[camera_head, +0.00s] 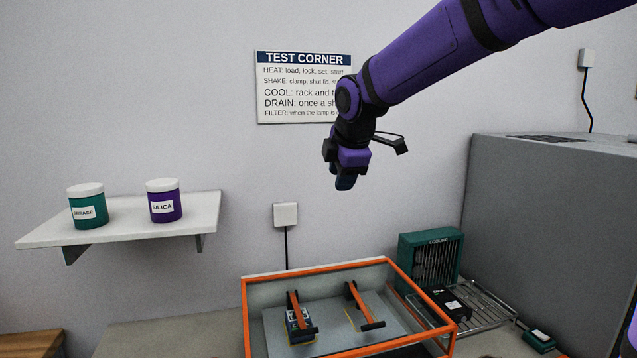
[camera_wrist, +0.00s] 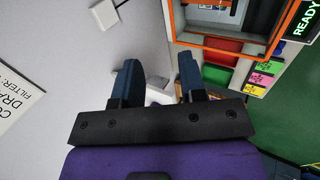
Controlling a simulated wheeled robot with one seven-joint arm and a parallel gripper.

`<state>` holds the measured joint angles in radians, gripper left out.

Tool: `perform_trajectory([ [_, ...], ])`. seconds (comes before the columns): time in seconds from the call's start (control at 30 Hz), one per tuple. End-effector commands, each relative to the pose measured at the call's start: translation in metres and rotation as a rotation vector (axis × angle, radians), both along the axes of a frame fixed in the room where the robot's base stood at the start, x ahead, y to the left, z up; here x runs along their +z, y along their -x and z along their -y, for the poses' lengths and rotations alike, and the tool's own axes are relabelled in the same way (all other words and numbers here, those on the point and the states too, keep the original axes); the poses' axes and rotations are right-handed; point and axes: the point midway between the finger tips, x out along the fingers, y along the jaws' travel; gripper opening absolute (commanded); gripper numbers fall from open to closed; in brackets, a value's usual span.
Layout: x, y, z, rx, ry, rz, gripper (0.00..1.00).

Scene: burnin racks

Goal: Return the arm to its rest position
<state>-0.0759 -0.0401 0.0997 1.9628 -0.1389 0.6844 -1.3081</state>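My purple arm comes in from the upper right of the head view and bends down. My gripper (camera_head: 346,183) hangs in the air in front of the wall, above the orange-framed box. In the wrist view, the two dark blue fingers of my gripper (camera_wrist: 159,75) stand apart. A pale shape shows between and beyond them, but nothing appears held. The fingertips touch nothing that I can see.
The orange-framed box (camera_head: 247,316) stands below, with two orange-handled clamps inside. A teal cooling fan (camera_head: 430,258), wire rack (camera_head: 495,314) and large grey cabinet (camera_head: 555,210) are at right. A shelf (camera_head: 130,234) with two jars is at left.

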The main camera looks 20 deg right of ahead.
Motion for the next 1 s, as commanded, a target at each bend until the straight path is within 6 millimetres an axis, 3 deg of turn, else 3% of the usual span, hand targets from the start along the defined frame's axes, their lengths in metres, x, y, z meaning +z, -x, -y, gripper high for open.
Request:
perform_trajectory([
  [0.17,0.002,0.009,0.003,-0.034,-0.017,0.0,0.38],
  [0.27,0.007,0.031,0.011,-0.121,-0.063,-0.004,0.38],
  [0.63,0.006,0.168,0.051,-0.696,-0.376,-0.027,0.38],
  [0.8,-0.009,0.229,0.064,-0.967,-0.529,-0.04,0.38],
  [1.0,-0.032,0.285,0.072,-1.233,-0.682,-0.057,0.38],
])
